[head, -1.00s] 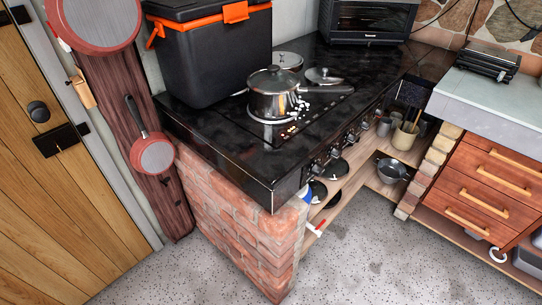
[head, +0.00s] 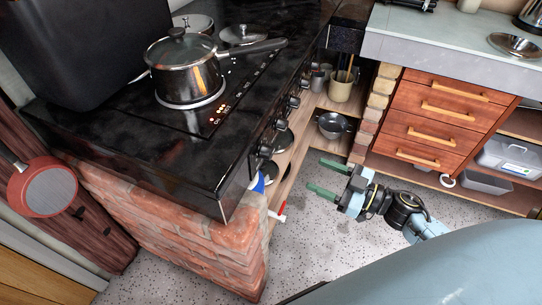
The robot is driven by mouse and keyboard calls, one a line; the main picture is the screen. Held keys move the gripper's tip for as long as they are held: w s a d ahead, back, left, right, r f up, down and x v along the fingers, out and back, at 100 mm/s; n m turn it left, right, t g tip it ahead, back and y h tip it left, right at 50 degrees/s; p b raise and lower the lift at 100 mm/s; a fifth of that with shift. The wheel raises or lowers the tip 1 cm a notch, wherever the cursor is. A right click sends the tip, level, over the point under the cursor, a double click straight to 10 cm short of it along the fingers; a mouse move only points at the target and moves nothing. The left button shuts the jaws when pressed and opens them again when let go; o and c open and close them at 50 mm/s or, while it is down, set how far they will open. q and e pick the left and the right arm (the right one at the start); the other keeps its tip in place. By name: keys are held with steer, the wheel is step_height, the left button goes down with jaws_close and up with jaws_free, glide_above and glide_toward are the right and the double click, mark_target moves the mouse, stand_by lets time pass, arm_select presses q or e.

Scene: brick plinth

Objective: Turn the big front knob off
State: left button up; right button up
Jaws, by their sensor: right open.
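Several dark and silver knobs (head: 279,124) run in a row along the front face of the black stove top (head: 140,150). They are small and seen from above at a slant, so I cannot tell how any is turned or which is biggest. My right gripper (head: 325,178) is open and empty, its two green fingers pointing left toward the stove front. It is to the right of and below the knobs in the picture, clear of them, with floor and shelf behind it. My left gripper is not in view.
A lidded steel pot (head: 183,75) sits on a burner, its handle pointing right. A black box (head: 65,55) stands on the stove's left. A brick plinth (head: 170,225) supports the corner. A shelf (head: 295,150) below holds pans. Wooden drawers (head: 440,115) stand right. Speckled floor is open.

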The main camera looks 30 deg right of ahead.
mark_target(271, 155)
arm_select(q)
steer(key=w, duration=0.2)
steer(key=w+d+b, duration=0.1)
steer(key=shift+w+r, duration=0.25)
arm_select(e)
steer(key=x, duration=1.3)
steer(key=shift+w+a, duration=0.1)
steer(key=c, duration=1)
